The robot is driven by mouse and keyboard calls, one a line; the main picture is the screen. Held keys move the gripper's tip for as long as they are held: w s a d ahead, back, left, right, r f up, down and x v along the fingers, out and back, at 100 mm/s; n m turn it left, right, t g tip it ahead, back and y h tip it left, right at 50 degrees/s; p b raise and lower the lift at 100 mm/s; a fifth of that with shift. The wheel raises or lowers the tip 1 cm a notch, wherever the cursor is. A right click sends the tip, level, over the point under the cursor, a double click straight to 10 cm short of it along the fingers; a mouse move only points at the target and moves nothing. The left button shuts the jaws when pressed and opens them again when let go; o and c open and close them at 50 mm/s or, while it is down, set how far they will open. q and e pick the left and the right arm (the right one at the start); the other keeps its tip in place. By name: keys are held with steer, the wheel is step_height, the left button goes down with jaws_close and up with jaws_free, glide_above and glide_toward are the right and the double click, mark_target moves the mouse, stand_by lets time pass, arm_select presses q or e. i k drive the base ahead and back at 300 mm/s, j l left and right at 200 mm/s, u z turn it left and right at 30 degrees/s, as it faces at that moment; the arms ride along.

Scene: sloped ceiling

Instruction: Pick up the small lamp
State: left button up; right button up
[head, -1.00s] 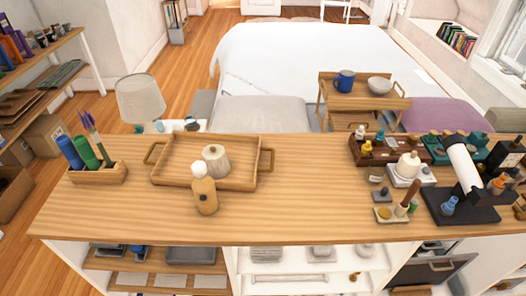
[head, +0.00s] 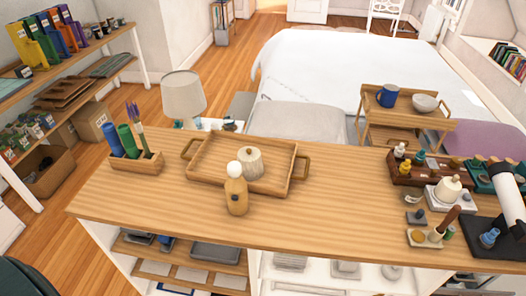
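A small lamp (head: 184,94) with a pale grey drum shade stands behind the far edge of the wooden counter (head: 330,222), left of the middle in the head view. Its shade rises above the counter edge. Its lower part shows only in part, near a white surface with small teal items (head: 208,124). Neither of my grippers is in view.
Shelves (head: 75,60) stand at left. Wood floor (head: 155,93) is clear between them.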

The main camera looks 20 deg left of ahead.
mark_target(236, 184)
steer(key=k+j+z, duration=0.3)
steer(key=j, duration=0.2)
steer(key=k+j+z, duration=0.3)
steer(key=j, duration=0.15)
